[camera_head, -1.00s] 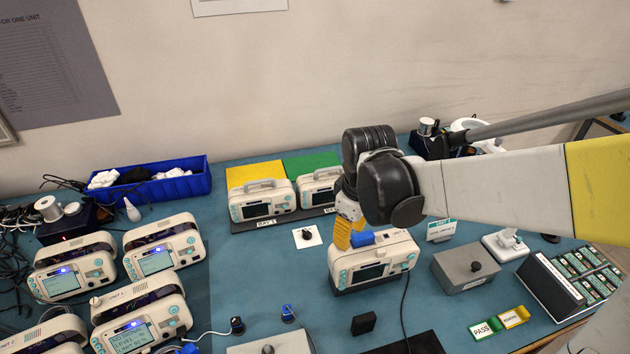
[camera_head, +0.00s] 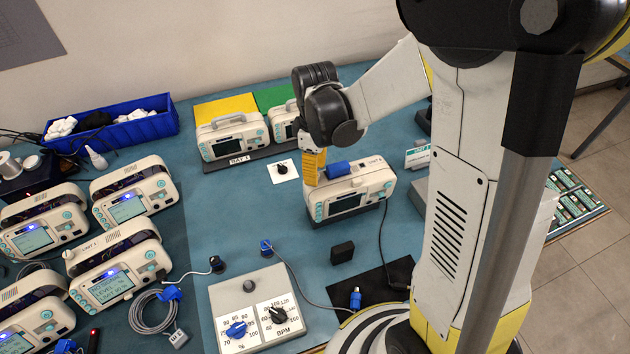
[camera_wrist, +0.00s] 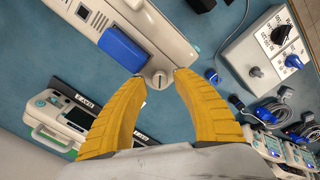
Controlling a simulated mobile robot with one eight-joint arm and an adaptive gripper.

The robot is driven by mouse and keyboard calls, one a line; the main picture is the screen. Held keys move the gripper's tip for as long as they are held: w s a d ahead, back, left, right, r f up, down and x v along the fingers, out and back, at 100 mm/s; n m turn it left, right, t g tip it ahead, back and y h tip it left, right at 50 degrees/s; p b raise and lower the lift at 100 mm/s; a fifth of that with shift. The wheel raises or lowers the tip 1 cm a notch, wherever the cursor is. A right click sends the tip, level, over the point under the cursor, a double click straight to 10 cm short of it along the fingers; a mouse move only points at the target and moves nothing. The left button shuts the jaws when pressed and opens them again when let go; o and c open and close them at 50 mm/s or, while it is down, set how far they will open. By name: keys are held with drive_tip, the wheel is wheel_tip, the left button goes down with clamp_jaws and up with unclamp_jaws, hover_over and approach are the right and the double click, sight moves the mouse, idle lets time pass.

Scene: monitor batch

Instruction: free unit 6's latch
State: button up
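A white monitor unit (camera_head: 348,197) with a blue block on top stands alone on the teal bench in the head view. Its label is too small to read surely as unit 6. In the wrist view the unit's casing (camera_wrist: 174,48) runs across the top, with the blue block (camera_wrist: 124,48) on it. A round, slotted, pale knob (camera_wrist: 158,79), perhaps the latch, sits at the casing's end. My gripper (camera_wrist: 161,76) is open, its yellow fingertips on either side of the knob with small gaps visible. It also shows at the unit's left end in the head view (camera_head: 314,182).
Two monitors (camera_head: 233,137) stand in a bay behind. Several lit monitors (camera_head: 131,198) fill the left side. A grey dial box (camera_head: 222,302), a small black block (camera_head: 342,252) and loose cables lie in front. A blue bin (camera_head: 114,133) is at the back left.

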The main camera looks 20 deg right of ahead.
drive_tip(key=shift+f+b, duration=0.3)
drive_tip(key=shift+f, duration=0.5)
drive_tip(key=shift+r, duration=0.15)
drive_tip(key=shift+r+p, duration=0.95)
drive_tip(key=shift+r, duration=0.3)
drive_tip(key=shift+f, duration=0.15)
drive_tip(key=shift+f+b, duration=1.15)
drive_tip(key=shift+c, duration=0.5)
